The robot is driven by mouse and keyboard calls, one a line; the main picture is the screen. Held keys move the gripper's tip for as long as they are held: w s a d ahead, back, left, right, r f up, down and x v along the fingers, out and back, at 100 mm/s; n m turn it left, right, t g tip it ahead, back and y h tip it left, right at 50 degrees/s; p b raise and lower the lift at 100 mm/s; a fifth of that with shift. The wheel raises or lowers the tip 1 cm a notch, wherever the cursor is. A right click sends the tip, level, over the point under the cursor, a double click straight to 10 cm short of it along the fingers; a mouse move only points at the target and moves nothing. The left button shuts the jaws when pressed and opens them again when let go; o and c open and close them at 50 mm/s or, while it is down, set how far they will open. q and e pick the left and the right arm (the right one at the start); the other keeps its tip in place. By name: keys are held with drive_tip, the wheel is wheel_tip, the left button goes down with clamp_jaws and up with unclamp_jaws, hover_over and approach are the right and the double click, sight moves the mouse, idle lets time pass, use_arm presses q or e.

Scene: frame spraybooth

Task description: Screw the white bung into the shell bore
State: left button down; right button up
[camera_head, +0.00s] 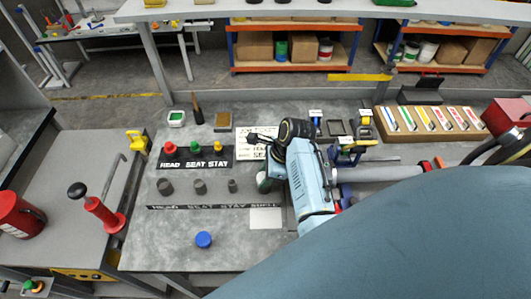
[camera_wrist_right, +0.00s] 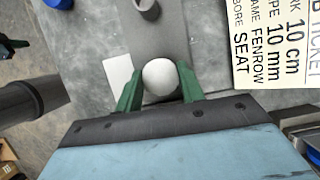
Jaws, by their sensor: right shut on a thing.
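My right gripper (camera_head: 265,183) is over the middle of the grey bench in the head view, beside the smallest grey cylinder. In the wrist view its two green fingers (camera_wrist_right: 160,82) are shut on a white bung (camera_wrist_right: 160,76), whose rounded face shows between the fingertips. The head view does not show the bung clearly. A small grey cylinder with an open round top (camera_wrist_right: 147,8) stands beyond the bung in the wrist view; it also shows in the head view (camera_head: 233,186). I cannot make out the shell bore for certain. My left gripper is not in view.
A blue cap (camera_head: 204,240) lies at the bench front. Two wider grey cylinders (camera_head: 182,187) stand left of the small one. A white card (camera_head: 265,218) lies near my gripper. A dark cylinder (camera_wrist_right: 30,100) enters the wrist view.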

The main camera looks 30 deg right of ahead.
drive_tip(key=o, duration=0.7)
drive_tip(key=shift+a, duration=0.15)
